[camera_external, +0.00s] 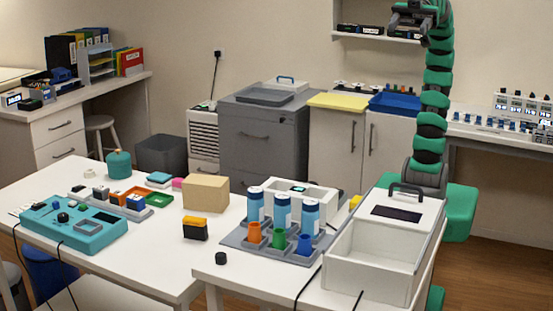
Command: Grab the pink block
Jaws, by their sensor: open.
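A small pink object (178,184), likely the pink block, lies on the left white table. It sits just left of the tan box (205,192), which seems to hide part of it; its full shape is too small to tell. My gripper (405,20) is at the top right, high in the air at the end of my raised green and dark arm. It is open, with nothing seen in it, and far from the pink object.
Teal and blue pads (159,179) lie left of the pink object. A black-and-orange block (195,228) stands in front of the tan box. A grey tray with blue-labelled bottles (282,212) and a white open case (367,262) stand on the right table.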

